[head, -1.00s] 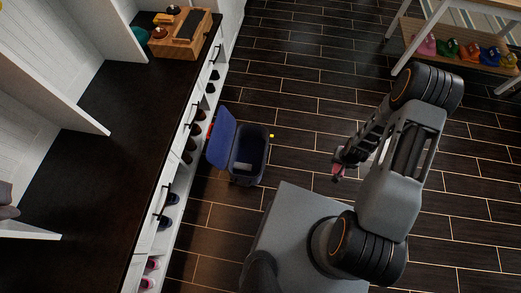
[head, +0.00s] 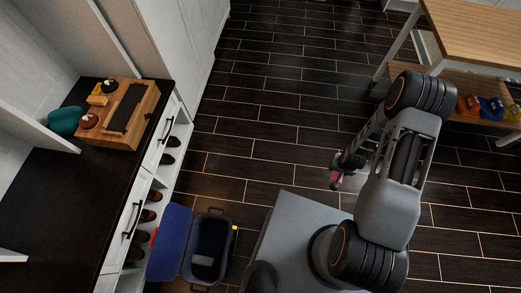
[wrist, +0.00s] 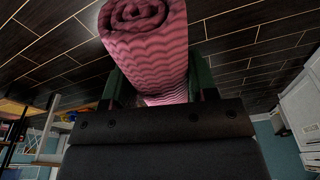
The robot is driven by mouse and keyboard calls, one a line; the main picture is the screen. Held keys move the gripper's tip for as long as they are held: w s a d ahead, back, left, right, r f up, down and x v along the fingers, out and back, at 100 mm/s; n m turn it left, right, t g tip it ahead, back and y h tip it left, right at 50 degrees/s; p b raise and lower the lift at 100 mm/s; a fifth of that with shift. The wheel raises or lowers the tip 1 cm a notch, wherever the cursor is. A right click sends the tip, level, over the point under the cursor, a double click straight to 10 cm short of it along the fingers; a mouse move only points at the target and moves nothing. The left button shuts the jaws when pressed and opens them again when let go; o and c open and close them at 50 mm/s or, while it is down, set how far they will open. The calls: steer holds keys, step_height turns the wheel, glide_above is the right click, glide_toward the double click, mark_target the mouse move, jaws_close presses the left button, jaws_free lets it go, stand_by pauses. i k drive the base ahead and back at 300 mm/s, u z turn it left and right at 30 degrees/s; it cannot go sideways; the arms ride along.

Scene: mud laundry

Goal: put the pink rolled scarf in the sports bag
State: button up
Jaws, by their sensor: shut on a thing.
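The pink rolled scarf (wrist: 150,45) fills the upper middle of the wrist view, with its spiral end toward the camera. My gripper (wrist: 155,92) is shut on it, one green finger on each side. In the head view the scarf (head: 336,177) is small at the end of my arm, held above the floor. The sports bag (head: 208,246) stands on the floor at the lower left of the head view. It is dark blue with its lid (head: 168,243) open to the left. A pale patch shows inside it. My gripper is to the right of the bag and apart from it.
A cabinet with shoe cubbies and a dark top (head: 60,200) runs along the left, beside the bag. A wooden box (head: 118,115) and a teal item (head: 65,121) are on it. A wooden table (head: 480,35) stands at upper right. The tiled floor between is clear.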

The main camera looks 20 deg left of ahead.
mark_target(210, 234)
steer(key=i, duration=1.05)
steer(key=u, duration=4.35)
steer(key=i, duration=0.5)
steer(key=u, duration=0.05)
